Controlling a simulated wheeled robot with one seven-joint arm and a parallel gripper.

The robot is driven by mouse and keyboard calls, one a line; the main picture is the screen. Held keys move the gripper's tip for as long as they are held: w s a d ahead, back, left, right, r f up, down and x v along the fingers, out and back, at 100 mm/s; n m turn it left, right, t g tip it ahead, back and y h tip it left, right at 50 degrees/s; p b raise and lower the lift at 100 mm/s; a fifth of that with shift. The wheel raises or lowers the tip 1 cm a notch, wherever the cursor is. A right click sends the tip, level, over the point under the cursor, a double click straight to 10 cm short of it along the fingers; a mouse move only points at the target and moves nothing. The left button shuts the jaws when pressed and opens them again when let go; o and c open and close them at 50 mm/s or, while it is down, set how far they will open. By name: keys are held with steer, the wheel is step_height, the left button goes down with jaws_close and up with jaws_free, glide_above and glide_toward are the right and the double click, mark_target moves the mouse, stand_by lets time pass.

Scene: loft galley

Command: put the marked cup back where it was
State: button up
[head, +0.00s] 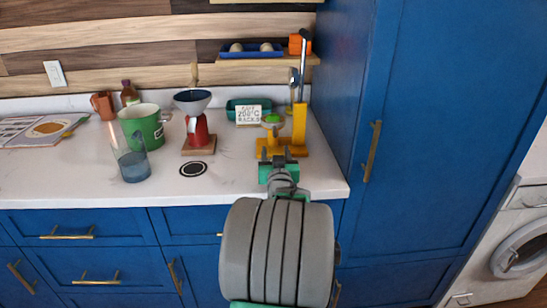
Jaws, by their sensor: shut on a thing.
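A green cup (143,125) with a white mark on its side stands upright on the counter at the left, behind a clear tumbler (131,160) with a bluish lower part. My gripper (277,157) is over the right part of the counter, well to the right of the green cup and in front of a yellow stand (300,125). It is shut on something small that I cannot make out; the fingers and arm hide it.
A red grinder-like device (198,132) with a funnel stands mid-counter. A small lettered sign (249,115) and teal tray (236,104) are behind. A dish with a green top (273,121) is at the yellow stand. A tall blue cabinet (420,150) bounds the right.

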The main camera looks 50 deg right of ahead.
steer(key=o, duration=1.4)
steer(key=shift+r, duration=0.25)
steer(key=v, duration=1.1)
steer(key=shift+s+f+b, duration=0.1)
steer(key=shift+b, duration=0.25)
steer(key=shift+s+a, duration=0.25)
steer(key=shift+a, duration=0.15)
steer(key=shift+w+f, duration=0.1)
